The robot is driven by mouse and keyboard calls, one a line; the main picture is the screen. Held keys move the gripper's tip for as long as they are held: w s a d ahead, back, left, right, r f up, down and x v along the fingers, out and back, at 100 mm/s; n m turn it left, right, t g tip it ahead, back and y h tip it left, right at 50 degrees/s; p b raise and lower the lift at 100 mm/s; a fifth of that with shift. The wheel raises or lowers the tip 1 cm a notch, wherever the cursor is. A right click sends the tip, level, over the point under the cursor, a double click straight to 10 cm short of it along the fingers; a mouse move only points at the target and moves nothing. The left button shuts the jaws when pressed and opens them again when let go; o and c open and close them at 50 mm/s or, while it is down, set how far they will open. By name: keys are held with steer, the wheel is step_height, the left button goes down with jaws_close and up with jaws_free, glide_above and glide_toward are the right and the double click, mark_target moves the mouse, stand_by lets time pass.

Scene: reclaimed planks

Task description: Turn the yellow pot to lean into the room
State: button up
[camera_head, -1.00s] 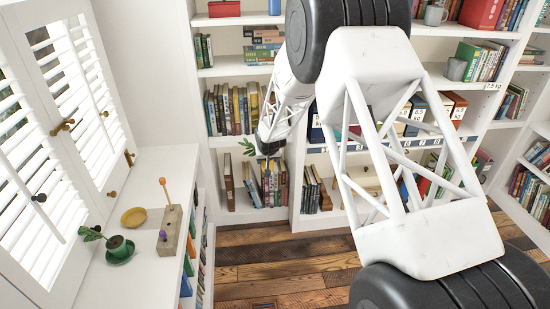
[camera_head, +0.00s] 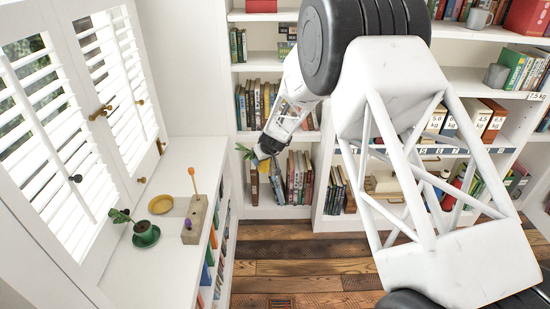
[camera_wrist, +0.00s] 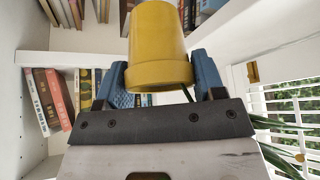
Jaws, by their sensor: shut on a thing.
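The yellow pot (camera_wrist: 158,45) is held between the two blue fingers of my gripper (camera_wrist: 160,85) in the wrist view. Its thicker rim band is toward the bottom of that picture. Long green leaves (camera_wrist: 278,140) show at the lower right there. In the head view my gripper (camera_head: 262,154) is in the air in front of the bookcase, right of the white window ledge (camera_head: 178,262), with green leaves at its left. The pot is hard to make out there. An empty yellow saucer (camera_head: 160,204) lies on the ledge.
A small plant in a green pot (camera_head: 144,228) stands on a green saucer on the ledge. A wooden block (camera_head: 196,220) with an orange stick and a purple piece stands right of the yellow saucer. White shutters (camera_head: 58,140) line the left. Full bookshelves stand behind my gripper.

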steer(key=s+a+r+n+g+y, duration=0.1)
steer(key=s+a+n+g, duration=0.3)
steer(key=a, duration=0.6)
steer(key=s+a+r+n+y, duration=0.15)
steer(key=a+n, duration=0.35)
steer(key=a, duration=0.6)
steer(key=s+a+r+n+g, duration=0.25)
steer(key=a+n, duration=0.25)
steer(key=a, duration=0.5)
steer(key=s+a+f, duration=0.2)
steer(key=a+f, duration=0.1)
steer(key=s+a+f+n, duration=0.1)
steer(key=a+f, duration=0.2)
steer(key=s+a+f+n+g, duration=0.1)
steer(key=s+a+f, duration=0.1)
steer(key=a+f, duration=0.1)
steer(key=shift+s+a, duration=0.3)
steer(key=shift+f, duration=0.15)
steer(key=shift+f, duration=1.25)
steer(key=shift+f, duration=0.1)
steer(key=o, duration=1.3)
steer(key=shift+c, duration=0.2)
